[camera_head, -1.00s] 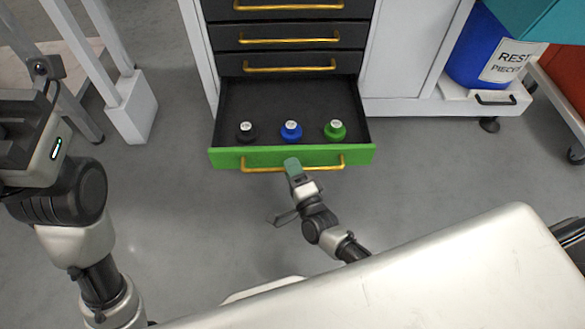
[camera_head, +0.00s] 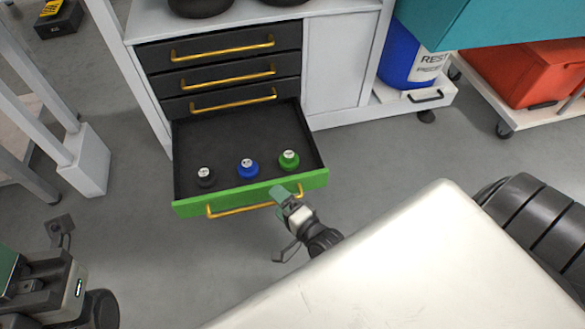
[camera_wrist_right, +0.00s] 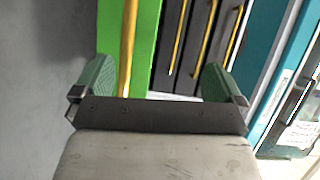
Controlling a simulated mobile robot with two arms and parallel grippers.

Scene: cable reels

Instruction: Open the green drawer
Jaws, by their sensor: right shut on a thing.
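The green drawer (camera_head: 190,207) is the bottom drawer of the cabinet and stands pulled out. Its dark inside shows a black reel (camera_head: 205,176), a blue reel (camera_head: 247,169) and a green reel (camera_head: 289,160). My right gripper (camera_head: 280,194) is at the right part of the drawer's yellow handle (camera_head: 238,210) and shut on it. In the right wrist view the handle (camera_wrist_right: 128,45) passes between the green fingers, nearer the left one, with the green front (camera_wrist_right: 145,45) behind. Part of my left gripper (camera_head: 40,285) shows at the lower left, away from the drawer; its fingers are unclear.
Several dark drawers (camera_head: 220,72) above are closed. A white table-like surface (camera_head: 400,260) fills the lower right. A blue bin (camera_head: 405,55) and a red crate (camera_head: 525,75) stand at upper right. Grey floor (camera_head: 120,235) is free left of the drawer.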

